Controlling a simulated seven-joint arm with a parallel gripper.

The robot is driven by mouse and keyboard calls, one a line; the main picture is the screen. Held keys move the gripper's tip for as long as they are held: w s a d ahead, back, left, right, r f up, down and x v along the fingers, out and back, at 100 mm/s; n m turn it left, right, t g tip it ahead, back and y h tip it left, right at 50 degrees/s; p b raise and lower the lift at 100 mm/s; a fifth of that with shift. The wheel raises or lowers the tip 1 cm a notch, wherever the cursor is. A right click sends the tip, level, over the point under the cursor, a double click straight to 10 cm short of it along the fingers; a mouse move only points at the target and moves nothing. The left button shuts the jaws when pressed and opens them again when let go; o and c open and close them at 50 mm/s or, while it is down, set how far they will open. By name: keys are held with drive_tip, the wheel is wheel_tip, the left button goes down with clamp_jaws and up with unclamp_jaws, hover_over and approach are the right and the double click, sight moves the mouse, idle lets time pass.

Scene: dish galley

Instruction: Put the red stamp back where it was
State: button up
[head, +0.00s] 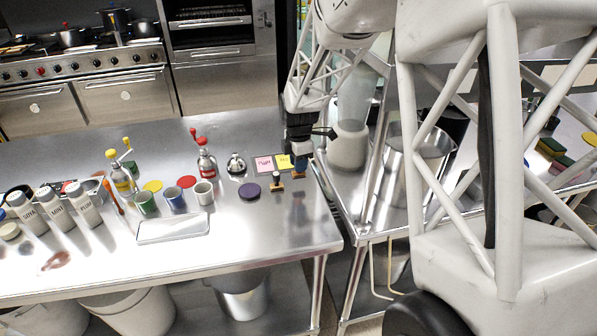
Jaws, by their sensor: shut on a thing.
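My gripper (300,152) is over the right end of the steel counter, pointing down and shut on a stamp (298,175). The held stamp has a wooden base and looks blue above it; its upper part is hidden by the fingers. Its base is at or just above the counter; I cannot tell which. A second stamp (277,182) with a dark handle and wooden base stands upright just left of it. A round purple pad (250,191) lies further left. I can make out no red on either stamp.
Pink (264,163) and yellow (284,161) notes lie behind the stamps. A bell (235,165), a red-topped bottle (206,160), cups (174,198) and a tray (174,227) are further left. A blender-like jar (349,140) stands close on the right. The counter's front right is clear.

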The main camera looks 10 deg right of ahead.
drive_tip(key=shift+f, duration=1.75)
drive_tip(key=shift+f, duration=0.1)
drive_tip(key=o, duration=0.8)
wheel_tip(320, 180, up, 12)
drive_tip(key=shift+f, duration=0.15)
drive_tip(key=shift+r, duration=0.25)
